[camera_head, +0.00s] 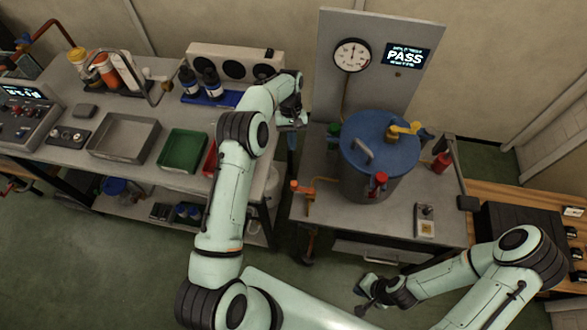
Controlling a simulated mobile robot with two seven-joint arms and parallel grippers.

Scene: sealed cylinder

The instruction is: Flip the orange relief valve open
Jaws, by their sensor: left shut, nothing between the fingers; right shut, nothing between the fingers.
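A blue-lidded cylinder (380,150) stands on a grey cart, with a grey handle across its lid. A yellow-orange lever fitting (404,130) sits at the back right of the lid. A separate orange fitting (304,190) is at the cart's left edge; I cannot tell for sure which is the relief valve. A red valve (378,181) is on the cylinder's front rim. My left gripper (296,122) is shut and empty, left of the cylinder and apart from it. My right gripper (363,297) is shut and empty, low in front of the cart.
A gauge (351,55) and a PASS display (408,56) are on the panel behind the cylinder. A small switch box (425,221) is on the cart's front right. The left bench holds a green tray (182,151), a grey tray (124,138) and bottles. My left arm crosses the gap between bench and cart.

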